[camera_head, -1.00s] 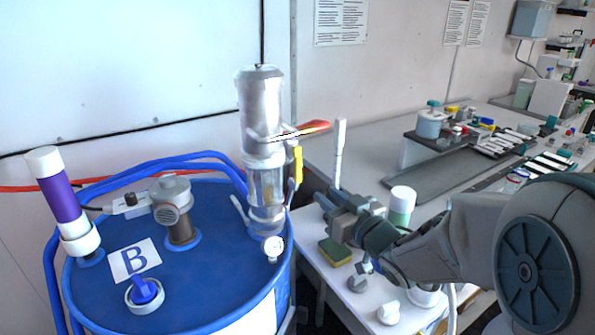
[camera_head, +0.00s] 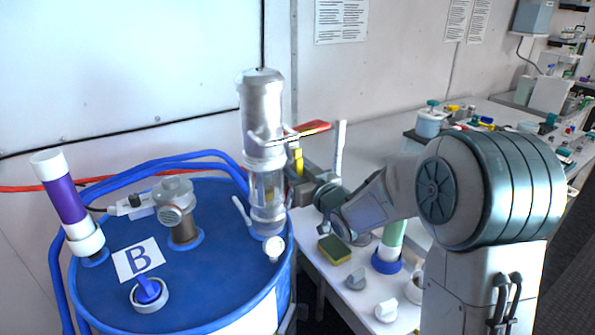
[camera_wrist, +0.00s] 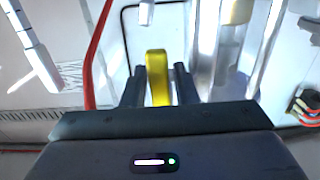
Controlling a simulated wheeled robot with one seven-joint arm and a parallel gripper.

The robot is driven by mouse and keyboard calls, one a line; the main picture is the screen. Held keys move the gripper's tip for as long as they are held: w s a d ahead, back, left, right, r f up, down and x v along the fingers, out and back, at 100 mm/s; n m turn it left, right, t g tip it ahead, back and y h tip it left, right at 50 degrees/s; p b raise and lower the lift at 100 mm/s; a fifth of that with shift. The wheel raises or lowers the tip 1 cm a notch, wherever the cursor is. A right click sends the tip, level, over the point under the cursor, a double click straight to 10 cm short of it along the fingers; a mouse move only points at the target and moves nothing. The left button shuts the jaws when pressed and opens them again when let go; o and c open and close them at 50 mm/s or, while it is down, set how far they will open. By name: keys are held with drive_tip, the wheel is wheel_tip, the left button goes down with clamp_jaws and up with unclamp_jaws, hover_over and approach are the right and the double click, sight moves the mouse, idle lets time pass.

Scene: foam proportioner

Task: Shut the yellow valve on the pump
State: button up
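The pump (camera_head: 262,120) is a clear and silver upright cylinder on the blue drum. Its yellow valve handle (camera_head: 298,162) shows on the pump's right side, partly covered by my gripper (camera_head: 308,182). In the wrist view the yellow handle (camera_wrist: 157,78) stands upright between the two dark fingertips of my gripper (camera_wrist: 160,84). A narrow gap seems to show on each side of the handle, so the fingers look open around it and not closed on it. The lower part of the handle is hidden behind the gripper body.
The blue drum (camera_head: 215,270) carries a purple and white cylinder (camera_head: 65,205), a grey fitting (camera_head: 175,205) and blue hoses. A red lever (camera_head: 312,128) sticks out just above the valve. A sponge (camera_head: 335,249) and small items lie on the white table at right.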

clamp_jaws()
